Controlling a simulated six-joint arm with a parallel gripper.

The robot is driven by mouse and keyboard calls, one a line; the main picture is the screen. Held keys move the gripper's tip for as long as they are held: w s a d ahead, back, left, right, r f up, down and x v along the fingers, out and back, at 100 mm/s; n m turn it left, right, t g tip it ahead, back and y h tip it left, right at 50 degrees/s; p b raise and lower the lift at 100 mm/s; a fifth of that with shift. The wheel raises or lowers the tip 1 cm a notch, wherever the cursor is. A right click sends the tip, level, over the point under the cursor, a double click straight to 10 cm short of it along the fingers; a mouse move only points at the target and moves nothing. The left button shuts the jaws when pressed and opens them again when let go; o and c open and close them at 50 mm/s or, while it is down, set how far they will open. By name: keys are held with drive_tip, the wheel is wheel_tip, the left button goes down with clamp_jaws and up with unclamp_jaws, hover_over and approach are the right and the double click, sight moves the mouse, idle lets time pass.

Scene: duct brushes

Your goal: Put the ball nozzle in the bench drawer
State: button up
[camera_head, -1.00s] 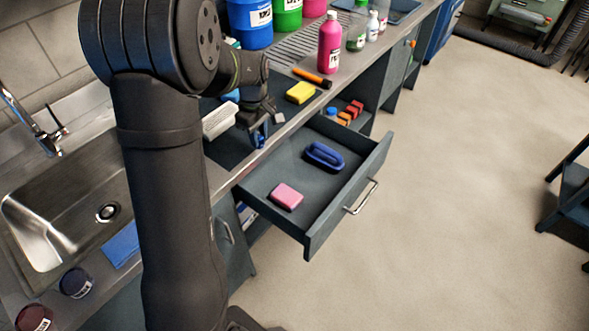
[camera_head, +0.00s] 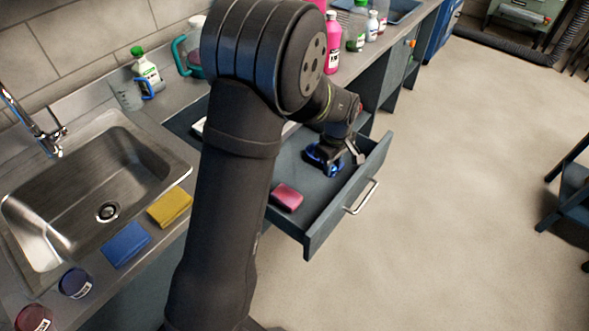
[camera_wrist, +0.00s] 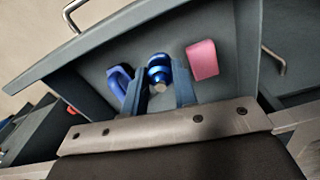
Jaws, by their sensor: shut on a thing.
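The bench drawer (camera_head: 331,219) is pulled open. My gripper (camera_wrist: 161,92) is over the drawer's inside, fingers pointing down into it. In the wrist view it is shut on the ball nozzle (camera_wrist: 159,70), a shiny blue rounded piece with a grey metal end, held between the two fingers. I cannot tell whether the nozzle touches the drawer floor. In the head view my gripper (camera_head: 334,165) largely hides the nozzle and the blue looped piece lying in the drawer.
The blue looped piece (camera_wrist: 120,82) lies close beside the left finger in the wrist view. A pink sponge (camera_head: 287,197) lies in the drawer, on the other side of the nozzle. A sink (camera_head: 90,190) and blue and yellow sponges (camera_head: 170,207) are at left on the bench.

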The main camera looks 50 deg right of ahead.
drive_tip(key=f, duration=0.5)
drive_tip(key=shift+w, duration=0.4)
hover_over(301, 184)
wheel_tip(301, 184, down, 7)
drive_tip(key=shift+r, duration=0.2)
drive_tip(key=shift+f, duration=1.95)
drive_tip(key=shift+f, duration=0.1)
drive_tip(key=o, duration=1)
wheel_tip(301, 184, up, 12)
